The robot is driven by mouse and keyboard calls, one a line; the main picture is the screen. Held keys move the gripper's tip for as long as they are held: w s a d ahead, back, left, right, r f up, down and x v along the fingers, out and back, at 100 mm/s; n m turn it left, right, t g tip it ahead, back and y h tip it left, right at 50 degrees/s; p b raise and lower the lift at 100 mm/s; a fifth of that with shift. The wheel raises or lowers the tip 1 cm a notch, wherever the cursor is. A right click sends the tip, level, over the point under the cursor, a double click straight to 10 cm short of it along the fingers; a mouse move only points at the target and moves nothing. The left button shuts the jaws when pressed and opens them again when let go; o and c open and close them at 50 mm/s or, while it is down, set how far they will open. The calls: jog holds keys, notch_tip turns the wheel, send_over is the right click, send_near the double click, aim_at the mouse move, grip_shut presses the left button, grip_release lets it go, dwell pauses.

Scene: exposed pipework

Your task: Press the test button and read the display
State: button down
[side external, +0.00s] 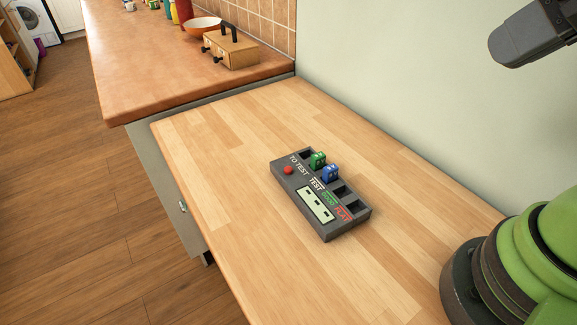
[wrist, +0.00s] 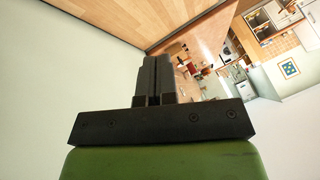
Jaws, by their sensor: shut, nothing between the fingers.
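A dark grey test box (side external: 322,232) lies on the wooden table in the side view. It has a round red button (side external: 289,170) near its left corner and a pale display panel (side external: 319,204) with dark marks too small to read. A green block (side external: 317,161) and a blue block (side external: 330,174) sit in slots along its back edge, near the printed "TO TEST" label. Further slots to the right look empty. My gripper (wrist: 157,60) shows in the wrist view with its two black fingers together and nothing between them. The fingertips are out of the side view, and the box is not in the wrist view.
The wooden table (side external: 230,140) is clear around the box. A pale wall (side external: 400,100) runs along its back. A counter (side external: 150,60) at the far left holds a small wooden box (side external: 231,48), an orange bowl (side external: 203,25) and several bottles.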

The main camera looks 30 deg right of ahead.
jog(key=w+a+f+n, duration=0.1)
jog(key=w+n, duration=0.3)
jog(key=w, duration=0.4)
jog(key=n+t, duration=0.2)
jog(key=n, duration=0.9)
send_over(287, 170)
notch_tip(287, 170, down, 16)
jog(key=shift+f, duration=0.1)
jog(key=shift+f, duration=4.35)
jog(key=shift+f, duration=0.1)
jog(key=shift+f, duration=0.35)
